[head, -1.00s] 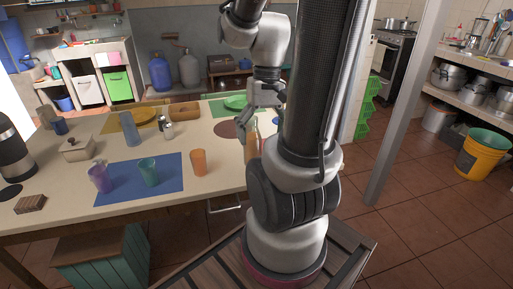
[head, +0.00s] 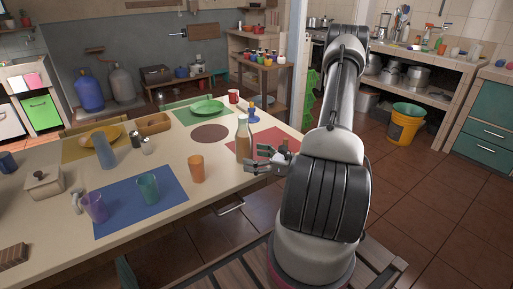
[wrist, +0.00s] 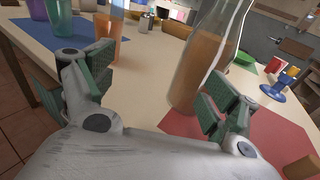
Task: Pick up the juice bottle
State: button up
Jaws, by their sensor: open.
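The juice bottle (head: 243,140), clear with orange-brown juice inside, stands upright near the table's front right edge. My gripper (head: 256,158) is low, just to the right of the bottle in the head view, with its fingers spread. In the wrist view the bottle (wrist: 196,75) stands large ahead of my open gripper (wrist: 160,72), right of the middle and close to the right finger, which covers part of its lower right side. I cannot tell whether they touch. The bottle's top is cut off in the wrist view. Nothing is held.
An orange cup (head: 197,168) stands left of the bottle; it shows behind the left finger in the wrist view (wrist: 108,42). A red mat (head: 268,140) lies right of the bottle. A blue mat (head: 118,205) carries purple and teal cups. A blue item (head: 253,115) stands beyond.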

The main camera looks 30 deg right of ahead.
aim_at(243, 117)
jog(key=w+d, duration=0.1)
jog(key=w+d+r+m+t+h, duration=0.1)
jog(key=w+d+r+t+h, duration=0.1)
jog(key=shift+d+m, duration=0.3)
jog(key=x, duration=0.4)
jog(key=d+x, duration=0.1)
jog(key=x, duration=0.2)
jog(key=shift+w+f, duration=0.2)
jog(key=shift+f, duration=0.05)
jog(key=shift+a, duration=0.1)
jog(key=c, duration=1.7)
jog(key=shift+r, duration=5.05)
